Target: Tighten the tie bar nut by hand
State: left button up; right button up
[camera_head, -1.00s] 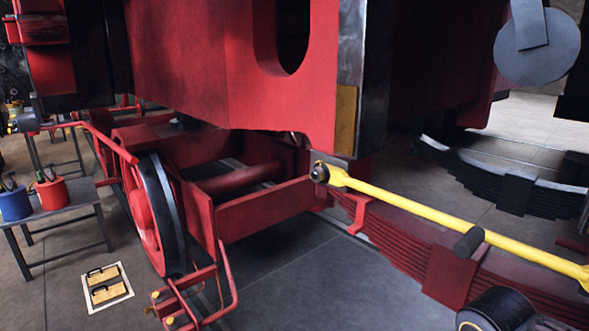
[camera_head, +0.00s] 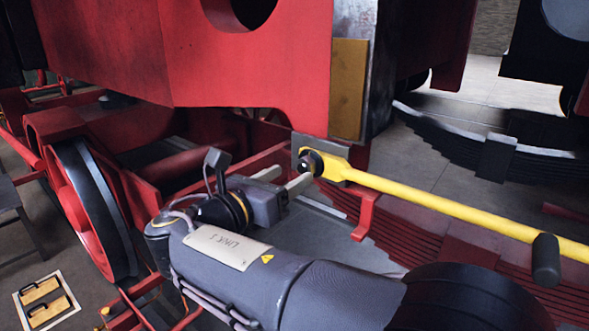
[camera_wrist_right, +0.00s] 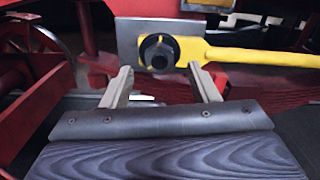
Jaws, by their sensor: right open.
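The yellow tie bar (camera_head: 440,204) runs from its eye end down to the right. The dark tie bar nut (camera_head: 311,162) sits at that eye end, against a grey plate beneath the red frame. In the right wrist view the nut (camera_wrist_right: 158,51) is dark and faces the camera, with a threaded end showing at its middle. My right gripper (camera_head: 283,179) is just left of the nut, fingers pointing at it. In the right wrist view the open fingers (camera_wrist_right: 160,77) stand to either side just below the nut, with nothing between them. My left gripper is out of view.
A dark handle (camera_head: 546,260) sticks out from the tie bar. A red leaf spring (camera_head: 410,232) lies below the bar. The red frame (camera_head: 240,75) hangs above the nut.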

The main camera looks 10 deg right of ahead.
aim_at(301, 169)
jog(key=shift+x, duration=1.85)
jog(key=c, duration=1)
